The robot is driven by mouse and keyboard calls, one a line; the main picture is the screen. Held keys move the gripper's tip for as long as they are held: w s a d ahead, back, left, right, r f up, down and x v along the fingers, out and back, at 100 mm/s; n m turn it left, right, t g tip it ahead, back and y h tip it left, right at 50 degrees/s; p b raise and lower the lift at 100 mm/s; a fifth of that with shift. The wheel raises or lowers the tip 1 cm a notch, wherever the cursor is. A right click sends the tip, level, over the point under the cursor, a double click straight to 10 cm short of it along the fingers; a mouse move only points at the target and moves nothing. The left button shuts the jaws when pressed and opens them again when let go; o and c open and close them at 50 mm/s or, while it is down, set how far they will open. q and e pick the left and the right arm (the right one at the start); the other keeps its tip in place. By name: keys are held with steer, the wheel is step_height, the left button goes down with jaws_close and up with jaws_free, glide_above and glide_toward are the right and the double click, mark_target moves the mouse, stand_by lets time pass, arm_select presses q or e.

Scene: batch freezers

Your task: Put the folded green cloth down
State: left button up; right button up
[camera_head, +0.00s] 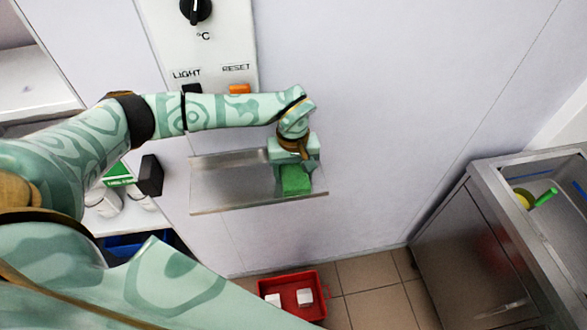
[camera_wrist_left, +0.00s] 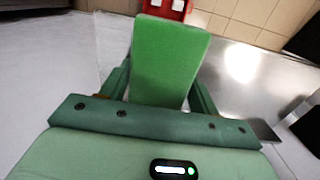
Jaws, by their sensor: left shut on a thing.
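The folded green cloth (camera_head: 295,180) is in my left gripper (camera_head: 296,168), over the right part of a metal wall shelf (camera_head: 232,182). In the left wrist view the cloth (camera_wrist_left: 168,60) is a flat green block between the two fingers of my left gripper (camera_wrist_left: 165,88). The gripper is shut on it. In the head view the cloth is low over the shelf; I cannot tell whether it touches the surface. My right gripper is in neither view.
A control panel (camera_head: 203,45) with a knob is on the wall above the shelf. A red crate (camera_head: 318,308) with white items stands on the tiled floor. A steel sink cabinet (camera_head: 470,250) is at the right. The shelf's left part is bare.

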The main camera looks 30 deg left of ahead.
mark_target(293, 169)
arm_select(q)
steer(key=shift+s+f, duration=0.15)
steer(key=shift+f, duration=0.05)
steer(key=o, duration=1.4)
steer(key=shift+o, duration=0.2)
steer(key=shift+d+f, duration=0.15)
steer(key=shift+r, duration=0.3)
steer(key=r, duration=0.8)
steer(key=shift+w+a+r, duration=0.2)
steer(key=shift+a, duration=0.1)
steer(key=shift+d, duration=0.1)
